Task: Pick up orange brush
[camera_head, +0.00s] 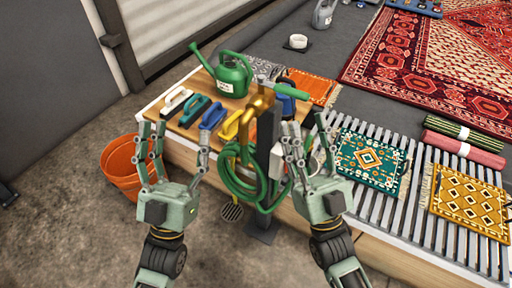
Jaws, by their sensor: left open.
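Several brushes lie in a row on a wooden board at the left end of the platform: one with a pale handle (177,100), a teal one (195,109), a blue one (213,116) and a yellow to yellow-orange one (234,124). I see no clearly orange brush; the last is closest in colour. My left gripper (174,146) is open and empty, in front of the brushes and left of the yellow one. My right gripper (308,146) looks open and empty, right of the hose post; it partly hides what lies behind.
A dark post (266,150) with a brass tap and coiled green hose (236,178) stands between my grippers. A green watering can (232,75) stands behind the brushes. An orange bucket (122,165) is on the floor at left. Small rugs (368,160) lie on slats at right.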

